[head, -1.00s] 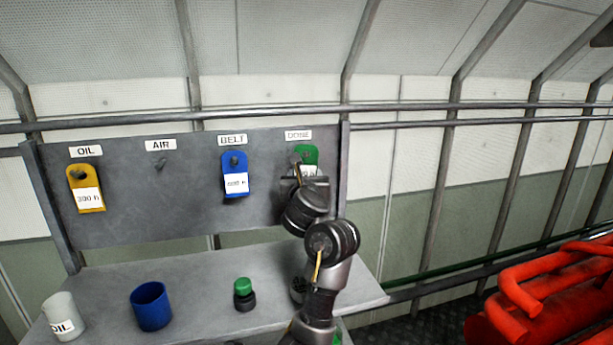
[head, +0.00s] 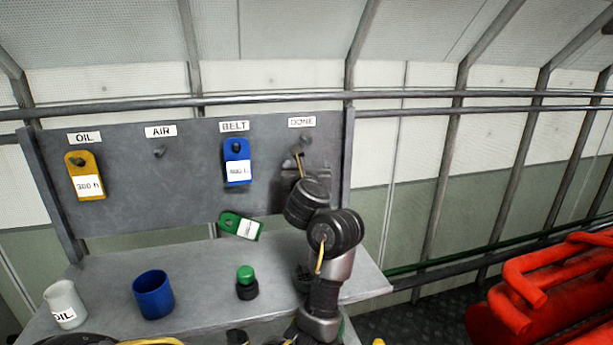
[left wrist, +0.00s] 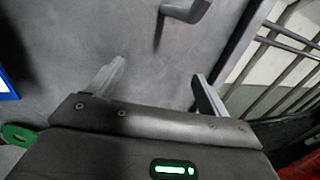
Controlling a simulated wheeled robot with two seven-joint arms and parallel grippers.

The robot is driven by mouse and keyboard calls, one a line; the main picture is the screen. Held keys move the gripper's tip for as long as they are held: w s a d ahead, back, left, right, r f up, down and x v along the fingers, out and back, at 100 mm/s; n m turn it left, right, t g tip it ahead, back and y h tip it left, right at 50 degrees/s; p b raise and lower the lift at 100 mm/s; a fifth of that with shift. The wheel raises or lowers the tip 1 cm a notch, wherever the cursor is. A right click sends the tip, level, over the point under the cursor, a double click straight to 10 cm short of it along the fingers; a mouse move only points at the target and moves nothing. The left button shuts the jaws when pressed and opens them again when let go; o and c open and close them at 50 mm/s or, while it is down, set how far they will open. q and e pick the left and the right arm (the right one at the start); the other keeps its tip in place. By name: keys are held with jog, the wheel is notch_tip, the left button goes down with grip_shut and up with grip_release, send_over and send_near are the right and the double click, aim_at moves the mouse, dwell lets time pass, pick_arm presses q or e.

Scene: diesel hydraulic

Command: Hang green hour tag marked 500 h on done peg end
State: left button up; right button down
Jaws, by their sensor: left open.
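The green hour tag (head: 240,226) is off the pegs, tilted, at the lower edge of the board between the BELT and DONE columns. Whether it is falling or resting I cannot tell. Its print is too small to read. The done peg (head: 306,140) is bare under its DONE label. My left gripper (head: 296,168) is just below that peg, open and empty. In the left wrist view the open fingers (left wrist: 155,85) face the board, with a peg (left wrist: 186,15) above them and part of the green tag (left wrist: 20,135) at lower left. My right gripper is not in view.
A yellow tag (head: 84,174) hangs under OIL and a blue tag (head: 237,163) under BELT; the AIR peg (head: 160,152) is bare. A white OIL cup (head: 65,304), a blue cup (head: 153,295) and a green-capped item (head: 246,283) stand on the shelf. Red pipework (head: 550,285) is at right.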

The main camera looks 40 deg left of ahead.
pick_arm(q)
jog(key=v, duration=1)
jog(key=shift+d, duration=0.15)
